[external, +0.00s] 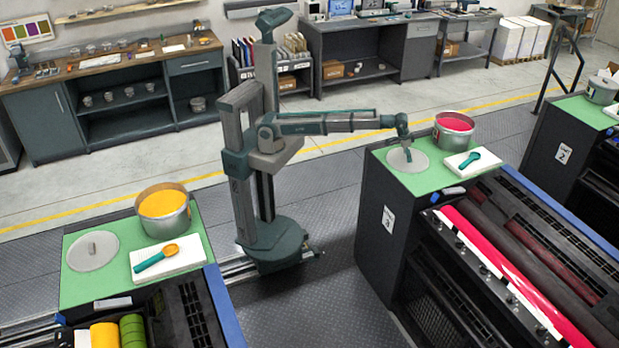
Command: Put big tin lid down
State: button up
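A round grey lid (395,163) is at the left part of the green top of the unit marked 3, flat and level. It looks to lie on the green surface, but a small gap under it cannot be ruled out. My gripper (408,157) points down over the middle of this lid, where a handle would be. The fingers are too small to show whether they are shut on it. A big tin (455,130) of pink-red ink stands open to the right of the lid.
A white pad (480,163) with a teal spatula (469,159) lies in front of the pink tin. On the left unit's green top (75,291) are a second grey lid (92,252), an open tin of orange ink (163,206) and a white pad with another spatula (155,258).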

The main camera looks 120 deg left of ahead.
jog(key=shift+o, duration=1)
jog(key=b+v, duration=0.3)
jog(key=v, duration=0.9)
jog(key=shift+r, duration=0.15)
jog(key=shift+d, duration=0.1)
